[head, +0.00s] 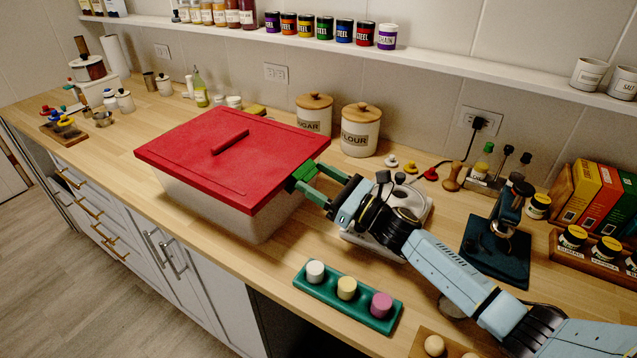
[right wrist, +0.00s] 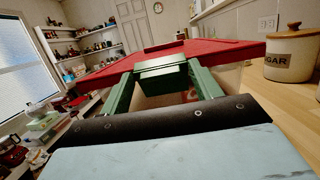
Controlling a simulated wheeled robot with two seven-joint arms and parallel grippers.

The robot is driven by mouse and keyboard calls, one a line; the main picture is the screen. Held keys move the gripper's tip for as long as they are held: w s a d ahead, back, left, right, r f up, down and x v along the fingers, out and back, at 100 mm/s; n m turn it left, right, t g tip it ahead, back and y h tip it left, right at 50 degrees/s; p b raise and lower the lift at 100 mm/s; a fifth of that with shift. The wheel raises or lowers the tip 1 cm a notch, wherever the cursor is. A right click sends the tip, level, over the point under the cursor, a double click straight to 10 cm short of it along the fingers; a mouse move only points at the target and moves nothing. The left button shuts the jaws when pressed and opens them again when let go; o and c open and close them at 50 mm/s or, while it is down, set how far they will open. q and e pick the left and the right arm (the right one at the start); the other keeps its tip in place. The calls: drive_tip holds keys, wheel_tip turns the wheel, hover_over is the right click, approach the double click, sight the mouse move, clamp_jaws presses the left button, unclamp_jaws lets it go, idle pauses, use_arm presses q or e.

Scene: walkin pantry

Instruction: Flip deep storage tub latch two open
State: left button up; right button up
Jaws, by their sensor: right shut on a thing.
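The deep storage tub (head: 225,208) is a translucent box on the counter. Its red lid (head: 190,150) lies on top and also shows in the right wrist view (right wrist: 225,50). A green latch (right wrist: 162,73) sits at the lid's edge, on the tub's right end in the head view. My right gripper (head: 304,176) reaches it from the right and is shut on it, with one green finger on each side in the right wrist view (right wrist: 162,85). The fingers partly hide the latch in the head view. My left gripper is not in view.
Sugar (head: 314,112) and flour (head: 361,130) canisters stand behind the tub. A white scale (head: 415,215) lies under my right arm. A green tray (head: 345,296) with three coloured pieces is in front. The counter left of the tub has bare room.

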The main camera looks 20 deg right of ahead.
drive_tip(key=shift+r, duration=0.1)
drive_tip(key=o, duration=0.6)
drive_tip(key=b+v, duration=0.1)
drive_tip(key=v, duration=1.2)
drive_tip(key=shift+s+d, duration=0.1)
drive_tip(key=shift+s, duration=0.1)
